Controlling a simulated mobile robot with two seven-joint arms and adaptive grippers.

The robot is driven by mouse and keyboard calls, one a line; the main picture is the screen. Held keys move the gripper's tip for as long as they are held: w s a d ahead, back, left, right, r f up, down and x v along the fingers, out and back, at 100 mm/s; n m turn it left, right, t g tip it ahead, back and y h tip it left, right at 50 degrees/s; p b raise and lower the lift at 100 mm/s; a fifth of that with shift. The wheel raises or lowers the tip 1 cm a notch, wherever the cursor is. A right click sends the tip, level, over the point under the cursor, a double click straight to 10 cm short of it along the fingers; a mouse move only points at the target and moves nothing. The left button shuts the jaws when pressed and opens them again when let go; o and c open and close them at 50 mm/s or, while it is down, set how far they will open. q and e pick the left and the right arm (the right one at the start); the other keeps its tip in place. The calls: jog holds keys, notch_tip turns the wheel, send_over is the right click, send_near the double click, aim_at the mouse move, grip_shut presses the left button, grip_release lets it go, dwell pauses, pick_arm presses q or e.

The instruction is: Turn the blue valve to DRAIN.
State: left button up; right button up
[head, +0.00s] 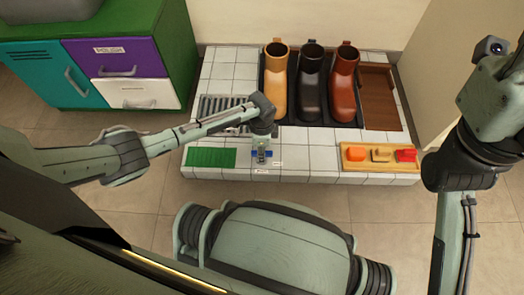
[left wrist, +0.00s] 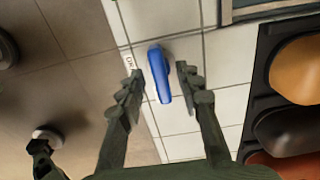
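The blue valve (head: 268,154) is on the white tiled platform near its front edge, partly hidden by my left gripper in the head view. In the left wrist view its handle (left wrist: 159,74) is a long blue bar running roughly up and down the picture. My left gripper (left wrist: 160,82) is open, with one finger on each side of the handle; it looks clear of both fingers at the top, but contact lower down is hard to judge. In the head view the left gripper (head: 262,148) points down over the valve. Small white labels (head: 278,163) sit beside it. My right gripper is not visible.
A green mat (head: 211,157) and a metal grate (head: 214,105) lie left of the valve. A yellow tray (head: 379,167) with orange, tan and red pieces is to the right. Three boots (head: 311,85) stand in a dark rack behind. A cabinet (head: 130,58) stands left.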

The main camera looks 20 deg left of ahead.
pick_arm(q)
jog(key=shift+c, duration=0.4)
grip_shut()
